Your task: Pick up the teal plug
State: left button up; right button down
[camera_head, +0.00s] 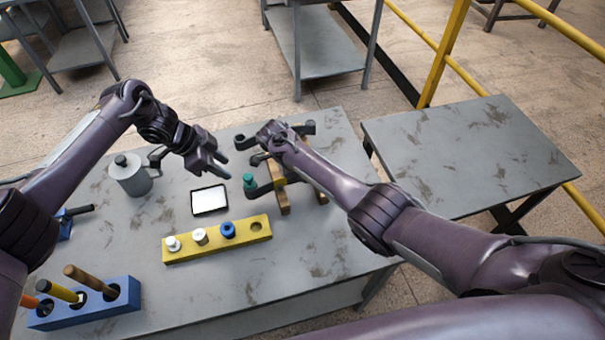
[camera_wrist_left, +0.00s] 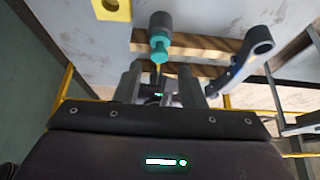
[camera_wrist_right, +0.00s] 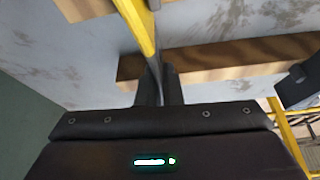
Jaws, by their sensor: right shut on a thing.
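The teal plug (camera_head: 249,182) is upright at the middle of the table, behind the yellow block. In the left wrist view the teal plug (camera_wrist_left: 159,43) shows beside a dark grey cylinder, ahead of the fingers and apart from them. My right gripper (camera_wrist_right: 158,80) is shut on a yellow bar (camera_wrist_right: 138,25) near the wooden strips. In the head view my right arm hides its fingertips.
The yellow block (camera_head: 190,252) holds two white plugs and a blue one, with an empty hole at its right end. A white-faced tablet (camera_head: 208,199), a grey canister (camera_head: 130,176) and a blue tool holder (camera_head: 108,307) stand left. Wooden strips (camera_head: 283,203) lie right of the plug.

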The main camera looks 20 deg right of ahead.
aim_at(247, 177)
dwell(0.3)
pick_arm(q)
jog(key=o, duration=0.4)
jog(key=s+d+r+m+t+y, duration=0.1)
jog(key=s+m+t, duration=0.1)
jog(key=m, duration=1.1)
jog(key=s+d+r+m+t+y, duration=0.1)
jog(key=s+d+r+m+y, duration=0.1)
jog(key=m, duration=1.1)
jog(key=shift+t, duration=0.3)
jog(key=x, duration=1.1)
jog(key=shift+w+f, duration=0.3)
